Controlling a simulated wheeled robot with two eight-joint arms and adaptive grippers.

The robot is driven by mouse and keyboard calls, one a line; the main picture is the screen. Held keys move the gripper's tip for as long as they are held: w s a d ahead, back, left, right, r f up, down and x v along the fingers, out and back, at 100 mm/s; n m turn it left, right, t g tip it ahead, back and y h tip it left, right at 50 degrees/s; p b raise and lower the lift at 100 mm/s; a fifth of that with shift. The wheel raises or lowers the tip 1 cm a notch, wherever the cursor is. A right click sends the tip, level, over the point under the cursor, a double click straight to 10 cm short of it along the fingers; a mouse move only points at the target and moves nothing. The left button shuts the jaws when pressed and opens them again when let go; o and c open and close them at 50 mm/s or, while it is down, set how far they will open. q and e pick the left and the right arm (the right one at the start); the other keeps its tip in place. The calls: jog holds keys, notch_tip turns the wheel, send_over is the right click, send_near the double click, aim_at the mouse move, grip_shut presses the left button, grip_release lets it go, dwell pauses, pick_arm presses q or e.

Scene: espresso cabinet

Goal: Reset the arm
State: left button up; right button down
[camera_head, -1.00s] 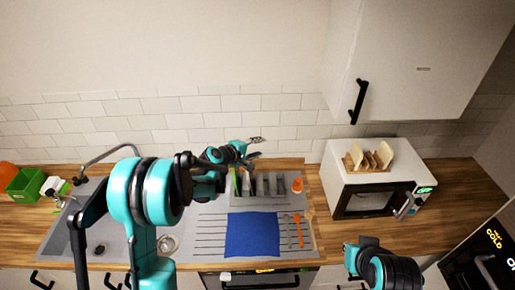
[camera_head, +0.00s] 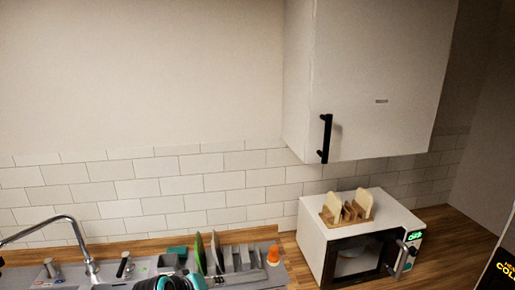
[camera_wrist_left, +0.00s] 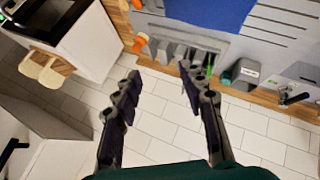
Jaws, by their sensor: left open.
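My left gripper (camera_wrist_left: 160,78) shows in the left wrist view with its two dark fingers spread apart and nothing between them. Tiled wall and the dish rack lie beyond the fingers. In the head view only a teal and black piece of my arm (camera_head: 170,283) shows at the bottom edge, in front of the dish rack; the left gripper's fingers cannot be made out there. My right arm and gripper are in neither view.
The dish rack (camera_head: 236,262) holds plates near an orange-topped item (camera_head: 273,256). A white microwave (camera_head: 362,238) with a toast rack (camera_head: 346,208) on top stands right, below the wall cabinet (camera_head: 375,85). A tap (camera_head: 75,240) is at left. The blue mat (camera_wrist_left: 208,12) shows in the wrist view.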

pick_arm(q)
jog(key=s+a+f+m+y+b, duration=0.1)
jog(key=s+a+f+m+b, duration=0.1)
jog(key=s+f+b, duration=0.5)
jog(key=s+a+f+m+g+y+b, duration=0.1)
jog(key=s+a+f+m+y+b, duration=0.1)
jog(key=s+f+b, duration=0.5)
jog(key=s+a+f+m, duration=0.1)
jog(key=s+f, duration=0.2)
jog(key=f, duration=0.2)
jog(key=shift+s+f, duration=0.15)
jog(key=shift+f, duration=0.2)
dwell(0.5)
